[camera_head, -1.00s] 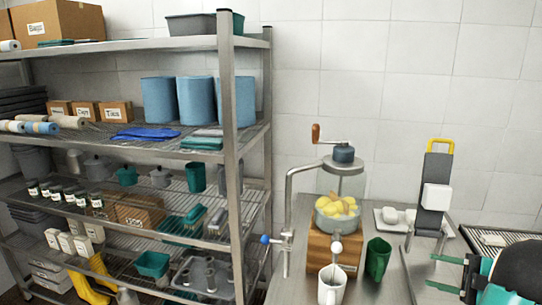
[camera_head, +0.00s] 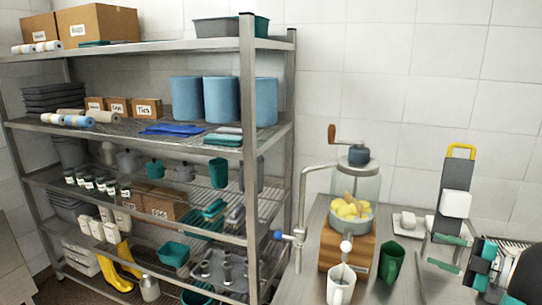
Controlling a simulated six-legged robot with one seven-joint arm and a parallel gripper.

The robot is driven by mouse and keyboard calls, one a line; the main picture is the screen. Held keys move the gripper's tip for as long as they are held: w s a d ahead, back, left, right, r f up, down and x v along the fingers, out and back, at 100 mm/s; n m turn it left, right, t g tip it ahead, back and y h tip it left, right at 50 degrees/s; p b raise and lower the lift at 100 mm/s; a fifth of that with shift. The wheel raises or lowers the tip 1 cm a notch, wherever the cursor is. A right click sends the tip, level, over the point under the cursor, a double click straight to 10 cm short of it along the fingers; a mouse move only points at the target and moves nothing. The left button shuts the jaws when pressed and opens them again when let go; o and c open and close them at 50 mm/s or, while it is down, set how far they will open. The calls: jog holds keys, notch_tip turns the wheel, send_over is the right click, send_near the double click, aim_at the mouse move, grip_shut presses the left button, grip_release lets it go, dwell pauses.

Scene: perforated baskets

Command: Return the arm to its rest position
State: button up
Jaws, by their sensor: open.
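My gripper (camera_head: 434,250) is at the lower right, with its two teal fingers pointing left and apart. No object shows between the fingers. The black and teal body of my arm (camera_head: 508,270) is cut off by the right and bottom picture edges. The fingers appear in front of the metal counter (camera_head: 407,286), to the right of the green cup (camera_head: 391,262). I cannot tell their height above the counter.
A hand-cranked machine with yellow fruit (camera_head: 352,209), a white mug (camera_head: 341,285) and a tap (camera_head: 299,236) stand left of my gripper. A dark upright device with a yellow handle (camera_head: 456,196) is close behind it. A loaded wire shelf (camera_head: 249,110) fills the left.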

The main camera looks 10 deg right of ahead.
jog(key=w+a+r+m+t+h, duration=0.3)
jog(key=w+a+r+m+h, duration=0.8)
jog(key=r+m+h, duration=0.15)
jog(key=s+a+f+m+g+y, duration=0.1)
jog(key=s+a+f+m+g, duration=0.2)
jog(key=s+a, duration=0.9)
jog(key=s+a+f+m+g+y, duration=0.1)
jog(key=s+a+f+m+g, duration=0.3)
jog(key=s+a+f+g, duration=0.4)
jog(key=s+a+f, duration=0.2)
jog(key=s+a, duration=0.2)
jog(key=a, duration=0.2)
jog(key=shift+y, duration=0.35)
